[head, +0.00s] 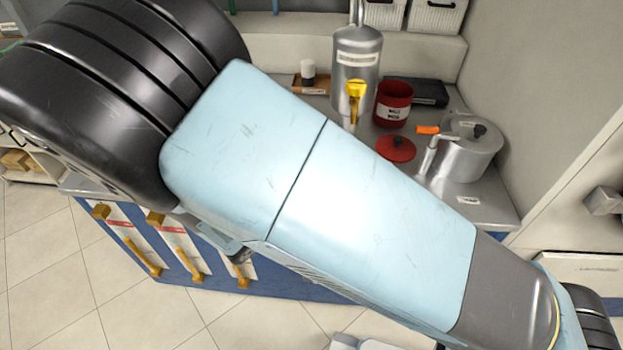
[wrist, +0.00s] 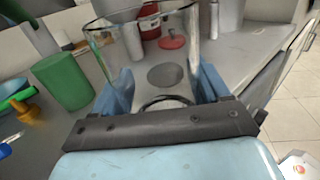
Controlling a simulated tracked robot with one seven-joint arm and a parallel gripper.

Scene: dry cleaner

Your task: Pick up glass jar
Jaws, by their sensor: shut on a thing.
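In the wrist view, a clear glass jar (wrist: 140,62) stands between the two blue fingers of my gripper (wrist: 163,90). The gripper is shut on it, with one finger on each side. The counter shows through the glass, and a dark curved edge shows low between the fingers. Whether the jar touches the counter I cannot tell. In the head view my arm crosses the middle, and neither the gripper nor the jar shows.
A green cylinder (wrist: 62,80) stands left of the jar on the grey counter. A red tin (head: 393,103), a red lid (head: 396,148), a metal pot (head: 466,150) and a tall metal canister (head: 357,60) stand on the counter. Tiled floor (head: 60,265) lies in front.

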